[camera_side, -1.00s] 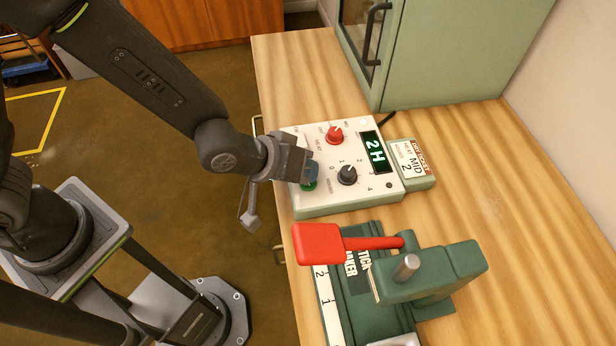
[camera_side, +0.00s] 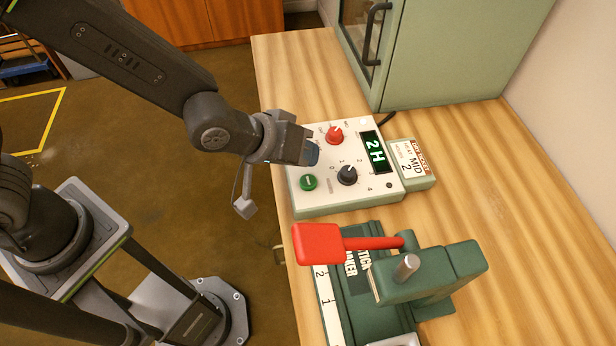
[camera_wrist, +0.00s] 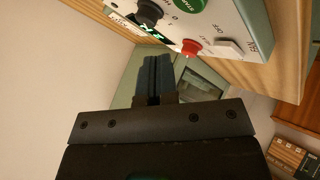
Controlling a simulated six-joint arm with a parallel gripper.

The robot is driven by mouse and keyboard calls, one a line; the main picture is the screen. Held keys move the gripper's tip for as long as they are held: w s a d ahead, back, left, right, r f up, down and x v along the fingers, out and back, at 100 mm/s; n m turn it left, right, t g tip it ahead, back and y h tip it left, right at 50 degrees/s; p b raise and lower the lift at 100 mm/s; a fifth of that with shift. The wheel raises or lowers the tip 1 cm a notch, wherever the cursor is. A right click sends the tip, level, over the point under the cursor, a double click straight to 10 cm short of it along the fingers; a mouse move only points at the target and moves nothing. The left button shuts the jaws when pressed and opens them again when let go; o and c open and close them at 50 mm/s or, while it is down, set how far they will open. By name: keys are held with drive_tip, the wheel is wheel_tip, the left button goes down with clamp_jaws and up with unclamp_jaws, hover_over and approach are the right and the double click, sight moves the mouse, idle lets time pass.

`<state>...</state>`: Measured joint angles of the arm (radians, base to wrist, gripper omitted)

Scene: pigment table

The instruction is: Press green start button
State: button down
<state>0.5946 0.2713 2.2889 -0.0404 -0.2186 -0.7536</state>
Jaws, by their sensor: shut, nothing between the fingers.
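The green start button (camera_side: 308,182) is on the left front part of a pale control box (camera_side: 330,209) on the wooden table. It is in plain sight in the side view, and its edge also shows at the top of the wrist view (camera_wrist: 192,4). My gripper (camera_side: 311,153) is shut and empty, above the box and behind the button in the side view, apart from it. In the wrist view the closed fingers (camera_wrist: 158,78) point away from the button, toward the cabinet.
The box has a red knob (camera_side: 334,134), a black knob (camera_side: 347,174) and a display (camera_side: 374,152) reading 2H. A label block (camera_side: 412,160) reading MID 2 adjoins it. A green press with a red lever (camera_side: 318,243) stands in front. A green cabinet (camera_side: 450,50) stands behind.

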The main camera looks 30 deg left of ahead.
drive_tip(key=shift+r, duration=0.95)
drive_tip(key=s+a+r+y, duration=0.1)
drive_tip(key=s+a+r, duration=0.3)
drive_tip(key=a, duration=0.3)
drive_tip(key=s+a+r+m+g+y, duration=0.1)
drive_tip(key=s+a+r, duration=0.3)
drive_tip(key=a, duration=0.4)
drive_tip(key=s+a+r+m+g+y, duration=0.1)
drive_tip(key=s+a+r+y, duration=0.2)
drive_tip(key=a, duration=0.5)
drive_tip(key=shift+s+a+r, duration=0.25)
drive_tip(key=shift+s+r, duration=0.4)
drive_tip(key=shift+s, duration=0.45)
